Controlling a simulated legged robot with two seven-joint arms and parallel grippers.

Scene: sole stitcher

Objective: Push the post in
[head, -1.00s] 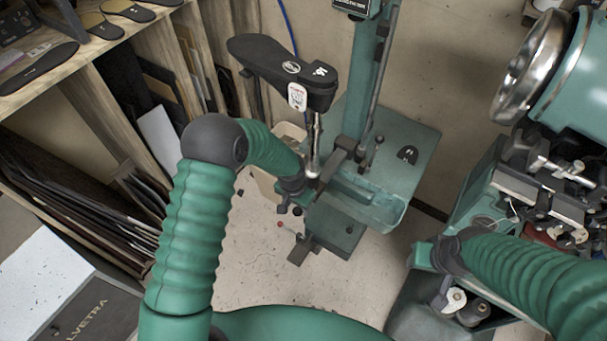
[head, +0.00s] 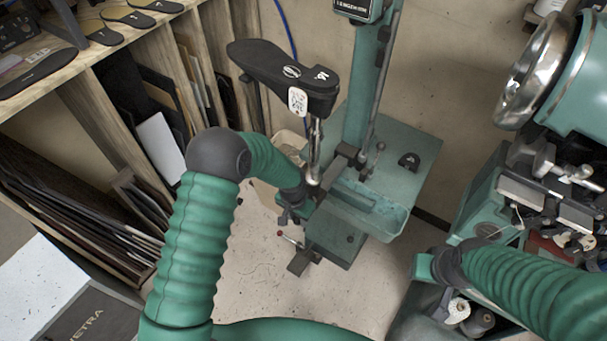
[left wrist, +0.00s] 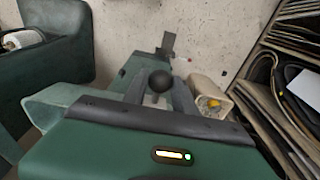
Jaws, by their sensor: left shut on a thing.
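The post (head: 315,145) is a slim upright metal rod under a black shoe-shaped arm (head: 290,75), beside the green machine column. My left gripper (head: 302,203) is low at the foot of the post, beside the green machine base, and partly hidden by its own wrist. In the left wrist view, a round dark knob (left wrist: 160,81) sits between my left fingers, which are shut on it; whether it belongs to the post I cannot tell. My right gripper (head: 425,266) is at the right, away from the post; its fingers are not clear.
The green machine table with a tray (head: 385,222) stands right of the post. A large machine with a silver wheel (head: 540,70) is at the right. Shelves with stacked sheets (head: 75,200) line the left. A pale bin (head: 272,192) stands behind my left wrist.

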